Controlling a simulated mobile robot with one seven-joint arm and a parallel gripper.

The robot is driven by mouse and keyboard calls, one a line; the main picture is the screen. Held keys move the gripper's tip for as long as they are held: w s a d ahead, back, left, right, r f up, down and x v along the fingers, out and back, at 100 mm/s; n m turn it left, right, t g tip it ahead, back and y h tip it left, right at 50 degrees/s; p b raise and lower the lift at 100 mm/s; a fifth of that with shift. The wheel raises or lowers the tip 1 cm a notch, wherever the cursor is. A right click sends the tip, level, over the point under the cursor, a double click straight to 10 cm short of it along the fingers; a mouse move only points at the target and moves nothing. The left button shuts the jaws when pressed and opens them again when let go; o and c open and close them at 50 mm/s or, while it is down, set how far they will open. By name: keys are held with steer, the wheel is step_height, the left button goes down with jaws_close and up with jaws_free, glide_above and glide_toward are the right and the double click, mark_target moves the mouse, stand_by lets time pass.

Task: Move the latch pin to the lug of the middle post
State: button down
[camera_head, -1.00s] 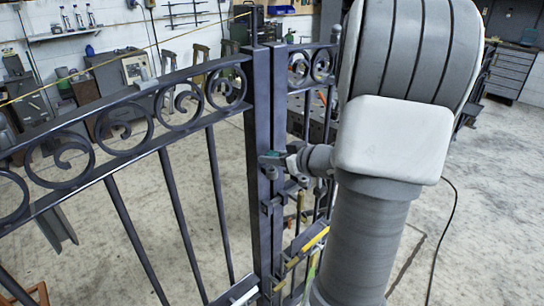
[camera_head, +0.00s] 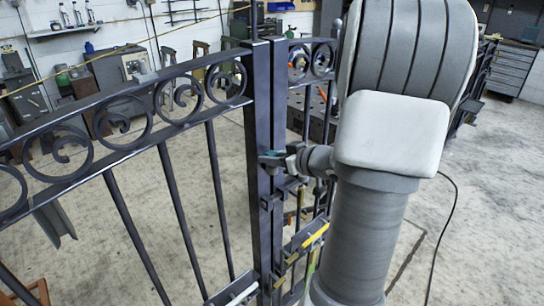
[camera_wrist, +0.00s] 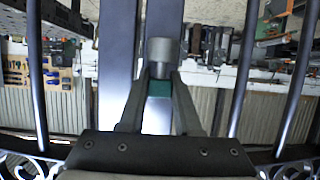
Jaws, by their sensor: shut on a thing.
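My gripper (camera_head: 272,159) is at the dark middle post (camera_head: 262,110), on the side facing my arm. In the wrist view my gripper (camera_wrist: 161,85) has its two fingers closed around a small piece with a teal face (camera_wrist: 161,88) and a grey round end (camera_wrist: 161,55), which appears to be the latch pin. Two dark uprights stand close behind the pin in the wrist view. Small brackets (camera_head: 268,203) sit on the post below my gripper; I cannot tell whether the pin touches a lug.
A gate leaf with scrolls (camera_head: 140,125) spans the left. Another scrolled leaf (camera_head: 310,62) stands behind the post. Yellow-marked bars (camera_head: 314,236) lie low beside the post. Workshop cabinets line the walls. The floor at right is open, with a cable on it.

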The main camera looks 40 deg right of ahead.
steer(key=shift+f, duration=0.35)
steer(key=c, duration=0.5)
jaws_free()
steer(key=p+v, duration=0.2)
steer(key=v, duration=1.5)
steer(key=shift+s+a, duration=0.1)
steer(key=shift+s, duration=0.15)
steer(key=shift+w+r+p, duration=0.1)
steer(key=shift+w+p, duration=0.05)
steer(key=shift+p, duration=0.15)
